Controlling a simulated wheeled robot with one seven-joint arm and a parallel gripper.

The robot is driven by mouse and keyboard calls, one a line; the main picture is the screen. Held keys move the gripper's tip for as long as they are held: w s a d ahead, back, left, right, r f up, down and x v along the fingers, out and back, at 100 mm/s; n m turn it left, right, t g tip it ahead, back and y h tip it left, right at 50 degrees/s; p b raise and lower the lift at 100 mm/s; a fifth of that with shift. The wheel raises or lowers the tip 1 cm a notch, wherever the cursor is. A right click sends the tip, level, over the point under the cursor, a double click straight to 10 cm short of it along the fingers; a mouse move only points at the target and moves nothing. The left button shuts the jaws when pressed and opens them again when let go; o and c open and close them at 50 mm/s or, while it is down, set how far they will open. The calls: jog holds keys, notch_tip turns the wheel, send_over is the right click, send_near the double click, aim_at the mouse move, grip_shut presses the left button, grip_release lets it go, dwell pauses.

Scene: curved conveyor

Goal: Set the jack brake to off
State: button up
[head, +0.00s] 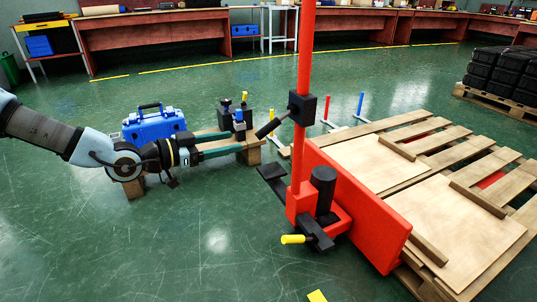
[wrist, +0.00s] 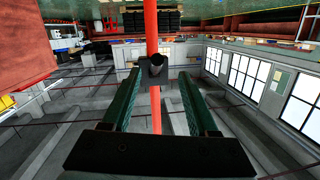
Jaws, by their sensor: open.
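The red jack (head: 325,190) stands at the pallet, with a tall red pole (head: 306,60) rising from it. A black box on the pole (head: 303,107) carries a black lever (head: 268,128) slanting down to the left. A yellow-tipped handle (head: 293,239) sticks out low on the jack's left side. I cannot tell which part is the brake or its setting. My gripper (head: 239,141) is open and empty, left of the black lever and apart from it. In the wrist view, the lever's round end (wrist: 157,65) shows between my green fingers (wrist: 160,80), with the pole behind.
A wooden pallet (head: 440,143) with boards lies at the right. A blue case (head: 153,124) stands behind my arm. Red and blue posts (head: 360,104) stand behind the jack. Black crates (head: 500,75) are stacked at the far right.

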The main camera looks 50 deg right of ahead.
aim_at(259, 132)
jog(key=shift+m+g+h, duration=0.5)
jog(key=shift+h, duration=0.1)
jog(key=b+x, duration=0.2)
jog(key=x, duration=0.4)
jog(key=b+x, duration=0.2)
jog(key=x, duration=0.4)
jog(key=shift+s+r, duration=0.2)
jog(key=shift+r, duration=0.05)
jog(key=shift+a, duration=0.1)
grip_shut()
dwell(0.4)
